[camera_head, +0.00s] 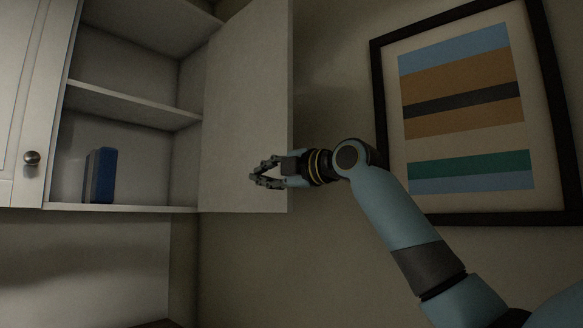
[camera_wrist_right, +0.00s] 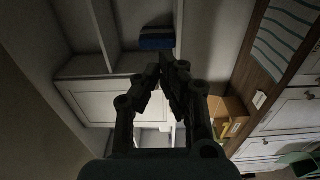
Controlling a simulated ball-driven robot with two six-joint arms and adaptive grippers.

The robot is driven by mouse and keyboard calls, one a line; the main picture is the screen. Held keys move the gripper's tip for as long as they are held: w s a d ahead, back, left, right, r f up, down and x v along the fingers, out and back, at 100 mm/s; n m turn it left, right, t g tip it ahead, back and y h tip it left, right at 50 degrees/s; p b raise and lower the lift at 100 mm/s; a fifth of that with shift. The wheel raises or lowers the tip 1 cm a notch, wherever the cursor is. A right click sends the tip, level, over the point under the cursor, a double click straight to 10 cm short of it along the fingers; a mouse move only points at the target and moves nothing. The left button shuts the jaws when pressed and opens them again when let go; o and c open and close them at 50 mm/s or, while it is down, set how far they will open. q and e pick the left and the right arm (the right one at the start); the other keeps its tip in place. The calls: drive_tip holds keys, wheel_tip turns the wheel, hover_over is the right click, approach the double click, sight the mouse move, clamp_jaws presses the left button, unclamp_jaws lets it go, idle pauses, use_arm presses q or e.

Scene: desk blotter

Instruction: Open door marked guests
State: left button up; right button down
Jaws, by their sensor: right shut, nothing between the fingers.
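A wall cabinet door (camera_head: 245,80) stands wide open on the right side of an open compartment (camera_head: 125,120). No "guests" marking is readable on it. To the left is a shut white door (camera_head: 12,100) with a round knob (camera_head: 32,158). My right gripper (camera_head: 254,173) is in front of the lower part of the open door's face, shut and empty; I cannot tell whether it touches the door. In the right wrist view its fingertips (camera_wrist_right: 168,68) meet, pointing toward the cabinet. My left gripper is out of view.
A blue book-like object (camera_head: 102,175) stands on the compartment's bottom shelf; it also shows in the wrist view (camera_wrist_right: 156,42). A framed striped picture (camera_head: 462,120) hangs at right. The wrist view shows a wooden counter (camera_wrist_right: 255,60) at right with a brown box (camera_wrist_right: 228,108).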

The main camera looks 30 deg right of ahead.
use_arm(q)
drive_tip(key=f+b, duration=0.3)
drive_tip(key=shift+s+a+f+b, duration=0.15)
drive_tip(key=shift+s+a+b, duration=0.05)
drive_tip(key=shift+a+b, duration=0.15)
use_arm(e)
drive_tip(key=d+v, duration=0.2)
drive_tip(key=v, duration=0.7)
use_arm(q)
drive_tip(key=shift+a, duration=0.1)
